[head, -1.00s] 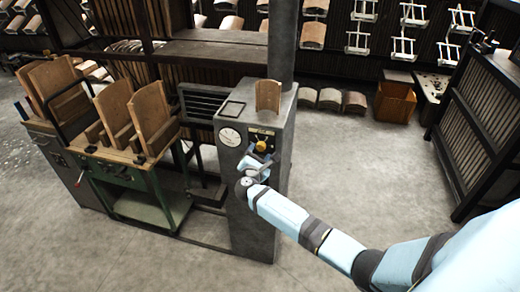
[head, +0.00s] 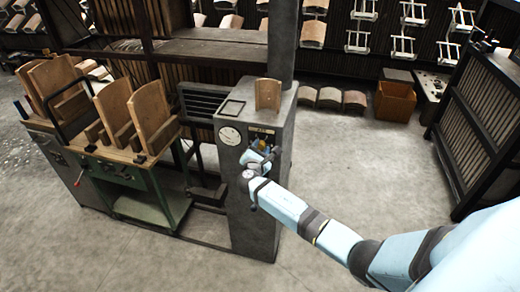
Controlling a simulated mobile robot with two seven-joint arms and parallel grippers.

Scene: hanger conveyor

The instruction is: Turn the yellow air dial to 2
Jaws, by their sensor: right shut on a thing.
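The yellow air dial (head: 260,143) is on the front panel of the grey pedestal (head: 255,220), below a small label plate. My right gripper (head: 263,149) is at the panel and shut on the dial, covering most of it. The dial's pointer and numbers are hidden or too small to read. My left gripper is not in view.
A round white gauge (head: 230,136) is left of the dial. A curved wooden piece (head: 268,95) stands on top of the pedestal. A green cart (head: 140,180) with wooden pieces stands to the left. The floor (head: 370,175) to the right is clear.

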